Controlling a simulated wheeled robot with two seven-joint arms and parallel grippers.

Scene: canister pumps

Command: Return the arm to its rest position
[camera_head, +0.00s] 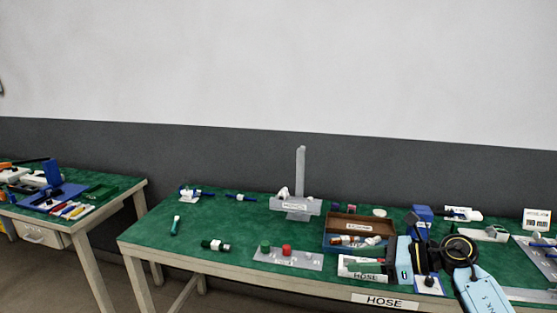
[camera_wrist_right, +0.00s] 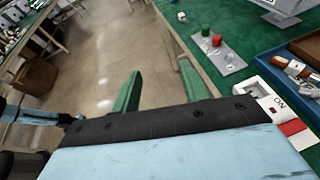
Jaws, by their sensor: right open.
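My right arm comes in from the lower right of the head view, with light blue links and black joints. My left gripper is in neither view.
A grey plate (camera_head: 300,261) carries a red and a green knob. A grey stand (camera_head: 300,170) rises behind. A second table (camera_head: 125,190) is at left. Floor in front is clear.

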